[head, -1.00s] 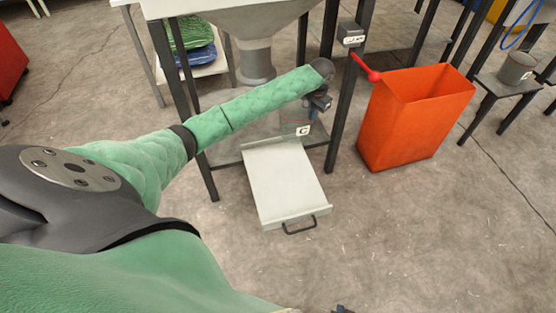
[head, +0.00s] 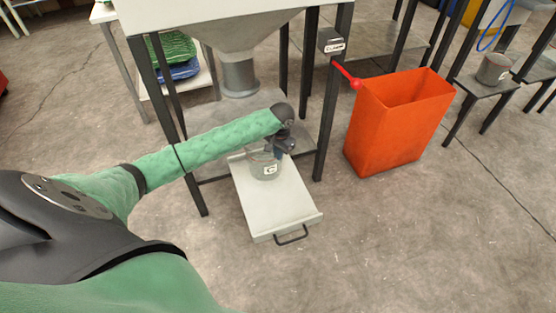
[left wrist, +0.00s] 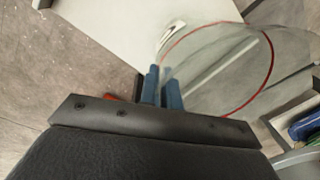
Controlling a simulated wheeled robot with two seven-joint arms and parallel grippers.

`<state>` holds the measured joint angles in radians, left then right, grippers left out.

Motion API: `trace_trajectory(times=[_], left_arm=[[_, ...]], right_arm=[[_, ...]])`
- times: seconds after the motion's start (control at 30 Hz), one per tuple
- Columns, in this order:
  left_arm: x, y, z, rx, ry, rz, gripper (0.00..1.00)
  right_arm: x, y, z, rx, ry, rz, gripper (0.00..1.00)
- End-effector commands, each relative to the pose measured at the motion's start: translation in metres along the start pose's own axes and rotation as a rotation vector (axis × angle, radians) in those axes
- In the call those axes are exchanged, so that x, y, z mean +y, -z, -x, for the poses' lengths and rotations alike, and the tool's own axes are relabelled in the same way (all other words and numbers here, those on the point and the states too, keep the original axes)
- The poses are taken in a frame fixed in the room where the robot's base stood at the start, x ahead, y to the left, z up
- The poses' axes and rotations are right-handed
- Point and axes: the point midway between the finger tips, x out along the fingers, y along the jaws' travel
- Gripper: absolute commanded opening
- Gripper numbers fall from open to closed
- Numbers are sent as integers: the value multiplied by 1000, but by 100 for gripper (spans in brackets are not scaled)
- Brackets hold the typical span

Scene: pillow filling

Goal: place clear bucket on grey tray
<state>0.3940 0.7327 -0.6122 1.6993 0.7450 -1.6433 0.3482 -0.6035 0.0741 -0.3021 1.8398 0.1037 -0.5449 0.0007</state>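The clear bucket (head: 262,164), with a label marked C, is at the back part of the grey tray (head: 281,210). I cannot tell whether its base touches the tray. My left gripper (head: 284,147) is at the bucket's upper edge. In the left wrist view, the blue fingers (left wrist: 162,88) are close together at the edge of the bucket (left wrist: 222,75), which shows a thin red ring. The fingers appear shut on its wall. The tray also shows in the left wrist view (left wrist: 110,25). My right gripper is not in view.
A hopper (head: 240,75) on a dark-legged frame stands above the tray's back end. A red-knobbed lever (head: 354,83) sticks out on the right, near an orange bin (head: 395,130). Another bucket (head: 493,68) stands on a small stand. The floor in front is clear.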

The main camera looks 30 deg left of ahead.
Motion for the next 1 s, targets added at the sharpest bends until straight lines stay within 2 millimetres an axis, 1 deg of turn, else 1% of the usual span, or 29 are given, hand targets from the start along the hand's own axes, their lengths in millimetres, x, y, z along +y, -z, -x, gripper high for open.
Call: trace_trajectory(times=[0.3, 0.67, 0.77, 0.8, 1.0], left_arm=[[2, 0, -36, 0, 1, 0, 0], [3, 0, -39, 0, 1, 0, 0], [3, 0, -41, 0, 0, 0, 18], [3, 0, -40, 0, 0, 0, 26], [3, 0, -40, 0, 0, 0, 26]], right_arm=[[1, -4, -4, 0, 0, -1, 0], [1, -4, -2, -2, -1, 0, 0], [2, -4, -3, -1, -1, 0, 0], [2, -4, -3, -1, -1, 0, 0], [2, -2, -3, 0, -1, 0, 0]])
